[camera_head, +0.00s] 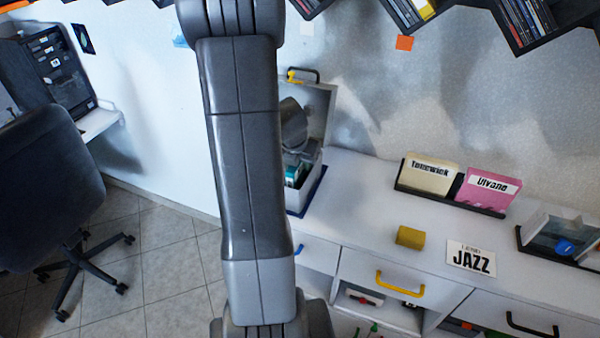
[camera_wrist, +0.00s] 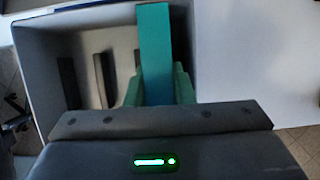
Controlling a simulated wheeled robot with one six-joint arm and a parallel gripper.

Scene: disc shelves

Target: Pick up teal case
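The teal case (camera_wrist: 155,50) stands as a narrow upright strip in the wrist view, inside a white box (camera_wrist: 30,60). My gripper (camera_wrist: 158,68) reaches down into the box, with one green finger on each side of the case. The fingers lie very close to its sides; whether they press on it cannot be told. In the head view the fingers are mostly hidden by the box and my arm.
Dark upright slots stand left of the case in the box. An office chair (camera_head: 50,175) stands left.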

